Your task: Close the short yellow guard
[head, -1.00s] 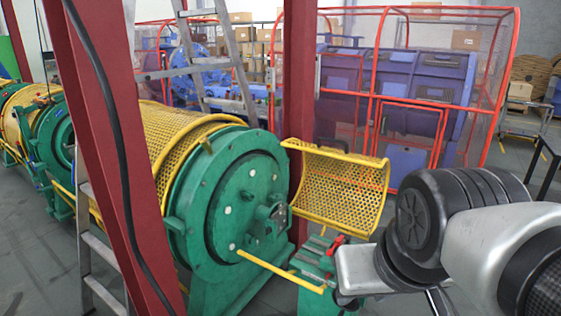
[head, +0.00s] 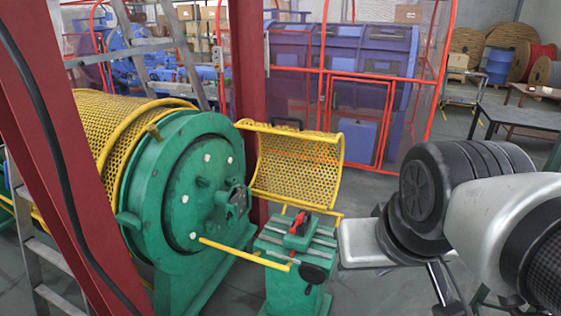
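The short yellow guard (head: 295,168) is a curved perforated panel with a yellow tube frame. It stands swung up and open, right of the green round end plate (head: 190,180) and above the green stand (head: 297,262). A dark handle shows at its top edge. My arm fills the lower right of the head view, right of the guard and apart from it.
A long yellow perforated guard (head: 110,130) covers the machine at left. A red post (head: 247,95) stands behind the short guard, and another red post (head: 62,185) and a ladder (head: 50,262) stand in front at left. A red-framed fence (head: 327,60) runs behind. Open floor lies at right.

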